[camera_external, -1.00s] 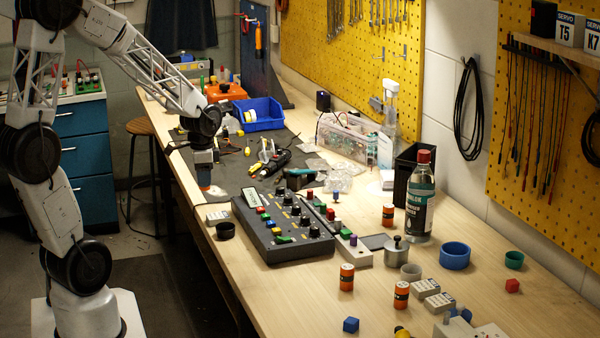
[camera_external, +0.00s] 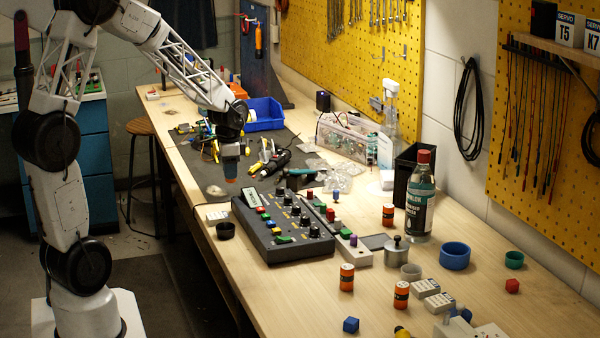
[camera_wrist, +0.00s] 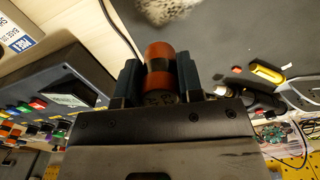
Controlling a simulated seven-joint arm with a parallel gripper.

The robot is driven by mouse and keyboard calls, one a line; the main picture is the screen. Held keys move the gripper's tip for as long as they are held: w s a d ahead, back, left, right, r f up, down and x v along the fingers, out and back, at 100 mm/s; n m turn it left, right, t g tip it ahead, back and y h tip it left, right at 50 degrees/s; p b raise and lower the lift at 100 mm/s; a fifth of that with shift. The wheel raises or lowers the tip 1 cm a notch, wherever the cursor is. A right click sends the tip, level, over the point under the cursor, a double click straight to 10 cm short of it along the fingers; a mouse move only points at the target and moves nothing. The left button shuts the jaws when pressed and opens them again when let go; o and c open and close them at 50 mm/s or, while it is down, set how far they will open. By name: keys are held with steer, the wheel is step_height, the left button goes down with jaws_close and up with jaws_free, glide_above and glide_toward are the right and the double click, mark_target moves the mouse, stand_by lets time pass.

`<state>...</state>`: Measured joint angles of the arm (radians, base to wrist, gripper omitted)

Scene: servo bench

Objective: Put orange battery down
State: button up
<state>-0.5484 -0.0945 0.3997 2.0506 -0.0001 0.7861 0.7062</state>
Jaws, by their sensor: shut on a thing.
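My gripper (camera_external: 231,174) is above the near part of the dark mat, just behind the control box. In the wrist view my gripper (camera_wrist: 160,82) is shut on an orange battery (camera_wrist: 160,62) with a dark band, held between the two dark fingers. The battery's far end points away from the wrist. In the external view the held battery is mostly hidden by the fingers. Other orange batteries stand upright on the bench: one at the front (camera_external: 347,278), one to its right (camera_external: 401,296), and one near the bottle (camera_external: 388,215).
The black control box (camera_external: 283,230) lies just in front of my gripper. A small pale, rough object (camera_external: 215,190) lies by the mat's near edge. Pliers and other tools (camera_external: 272,163) lie right of my gripper. A black cup (camera_external: 225,230) stands near the bench's left edge.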

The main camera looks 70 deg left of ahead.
steer(key=shift+w+a+f, duration=0.1)
steer(key=shift+w+a, duration=0.35)
steer(key=shift+w, duration=0.3)
steer(key=shift+w+a+f, duration=0.1)
steer(key=shift+w+a, duration=0.3)
steer(key=shift+w, duration=0.35)
steer(key=shift+w+a, duration=0.45)
steer(key=shift+w, duration=0.3)
steer(key=shift+f, duration=0.15)
steer(key=shift+f, duration=1.6)
steer(key=shift+f, duration=0.2)
steer(key=o, duration=1)
steer(key=shift+c, duration=0.2)
steer(key=shift+r, duration=0.2)
step_height(320, 180, up, 12)
